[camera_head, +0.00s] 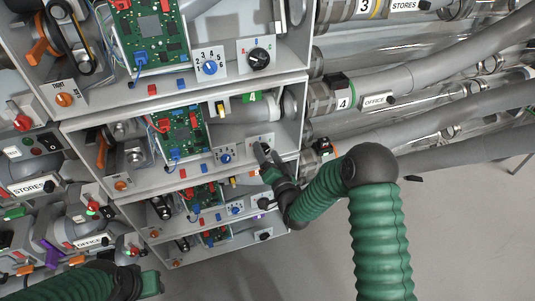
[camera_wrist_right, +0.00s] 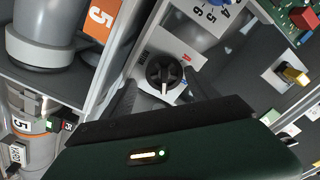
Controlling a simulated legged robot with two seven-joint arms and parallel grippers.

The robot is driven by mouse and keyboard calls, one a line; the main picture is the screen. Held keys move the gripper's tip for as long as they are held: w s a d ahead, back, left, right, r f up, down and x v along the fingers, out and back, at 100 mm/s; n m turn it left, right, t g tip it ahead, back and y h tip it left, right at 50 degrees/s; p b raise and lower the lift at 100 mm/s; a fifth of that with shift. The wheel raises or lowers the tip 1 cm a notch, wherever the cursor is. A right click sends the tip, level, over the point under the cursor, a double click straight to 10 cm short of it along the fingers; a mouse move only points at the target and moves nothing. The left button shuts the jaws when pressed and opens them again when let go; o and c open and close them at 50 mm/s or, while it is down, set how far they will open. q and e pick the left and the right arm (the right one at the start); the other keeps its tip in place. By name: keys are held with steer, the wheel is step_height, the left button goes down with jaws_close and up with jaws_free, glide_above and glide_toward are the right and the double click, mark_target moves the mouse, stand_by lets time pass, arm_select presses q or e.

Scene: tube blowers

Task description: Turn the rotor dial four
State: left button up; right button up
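A black rotor dial (camera_wrist_right: 164,72) with a white pointer mark sits on a light lettered panel in the right wrist view. A red A shows beside it. The pointer mark faces down in that view. In the head view the gripper mostly covers this dial on the second full shelf's panel (camera_head: 259,139). My right gripper (camera_head: 264,153) is at that panel; in the right wrist view its two dark fingers (camera_wrist_right: 164,97) are apart, one on each side of the dial. I cannot tell whether they touch it. My left gripper (camera_head: 151,283) is at the lower left, apart from the shelves.
Another black dial (camera_head: 259,58) and a blue number dial (camera_head: 210,67) sit on the shelf above. A blue dial (camera_head: 225,157) is left of my right gripper. Shelf walls and grey tubes (camera_head: 435,90) crowd the right side. Open floor (camera_head: 465,220) lies at the lower right.

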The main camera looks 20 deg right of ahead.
steer(key=shift+a+r, duration=0.1)
steer(key=shift+a, duration=0.55)
steer(key=c, duration=0.7)
steer(key=shift+d, duration=0.1)
steer(key=c, duration=0.5)
steer(key=shift+d, duration=0.2)
steer(key=shift+c, duration=0.6)
arm_select(q)
steer(key=shift+a+f, duration=0.1)
steer(key=shift+a, duration=0.3)
steer(key=shift+a+f, duration=0.1)
steer(key=shift+a, duration=0.05)
arm_select(e)
steer(key=shift+a, duration=0.1)
